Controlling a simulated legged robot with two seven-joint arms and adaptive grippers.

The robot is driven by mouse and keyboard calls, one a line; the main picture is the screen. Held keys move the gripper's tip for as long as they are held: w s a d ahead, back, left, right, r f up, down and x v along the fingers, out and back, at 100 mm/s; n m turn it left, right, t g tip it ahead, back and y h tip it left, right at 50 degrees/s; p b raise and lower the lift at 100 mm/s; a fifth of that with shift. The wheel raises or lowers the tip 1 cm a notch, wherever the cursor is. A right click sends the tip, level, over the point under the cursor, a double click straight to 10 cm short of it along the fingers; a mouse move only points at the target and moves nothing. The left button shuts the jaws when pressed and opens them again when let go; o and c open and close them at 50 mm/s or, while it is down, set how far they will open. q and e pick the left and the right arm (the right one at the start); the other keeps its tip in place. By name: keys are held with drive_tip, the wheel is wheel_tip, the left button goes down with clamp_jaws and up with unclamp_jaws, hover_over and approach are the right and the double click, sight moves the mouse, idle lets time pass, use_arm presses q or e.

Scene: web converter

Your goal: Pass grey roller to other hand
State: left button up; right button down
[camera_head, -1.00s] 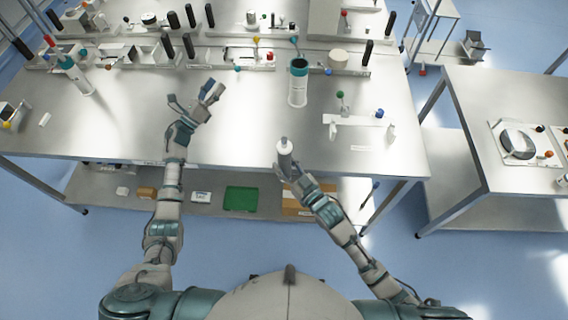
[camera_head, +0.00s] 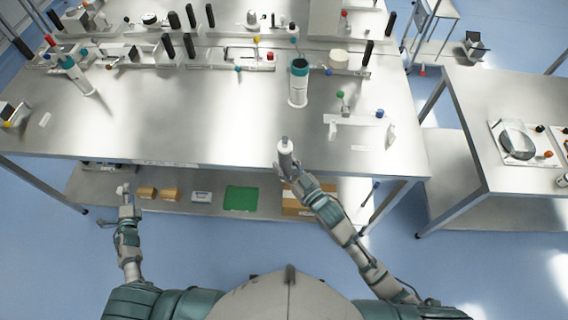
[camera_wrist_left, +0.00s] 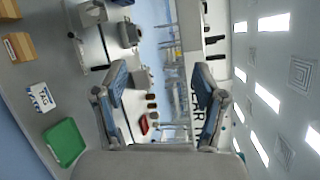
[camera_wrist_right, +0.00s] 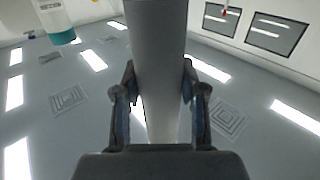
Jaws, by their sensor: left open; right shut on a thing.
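The grey roller (camera_head: 285,153) stands roughly upright near the table's front edge in the head view. My right gripper (camera_head: 287,172) is shut on its lower part. In the right wrist view the roller (camera_wrist_right: 158,70) rises between the two fingers (camera_wrist_right: 158,105). My left gripper (camera_head: 125,190) is low at the left, in front of the table and well apart from the roller. In the left wrist view its two fingers (camera_wrist_left: 162,95) are spread with nothing between them.
The steel table (camera_head: 200,120) has a clear middle. A white cylinder with a teal top (camera_head: 298,88) stands behind the roller; another (camera_head: 78,78) is at the left. A white bracket (camera_head: 358,130) sits at right. The lower shelf holds a green tray (camera_head: 241,198) and boxes.

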use_arm(q)
drive_tip(key=s+d+f+n+g, duration=0.2)
drive_tip(key=s+f+n+g, duration=0.35)
drive_tip(key=s+f, duration=1.25)
use_arm(e)
drive_tip(key=shift+a+r, duration=0.1)
use_arm(q)
drive_tip(key=s+d+f+n+g+h, duration=0.2)
drive_tip(key=s+d+f, duration=0.3)
drive_tip(key=d+f, duration=0.3)
drive_tip(key=s+d+f+n+g+h, duration=0.1)
drive_tip(key=s+d+f+n+g, duration=0.25)
drive_tip(key=d+f, duration=0.45)
drive_tip(key=s+d+f+n+g+h, duration=0.1)
drive_tip(key=s+d+f, duration=0.1)
drive_tip(key=s+d, duration=0.4)
drive_tip(key=s+d+f+n+g+h, duration=0.2)
drive_tip(key=s+d, duration=0.4)
drive_tip(key=d, duration=0.8)
drive_tip(key=shift+d+f, duration=0.2)
drive_tip(key=shift+f, duration=0.55)
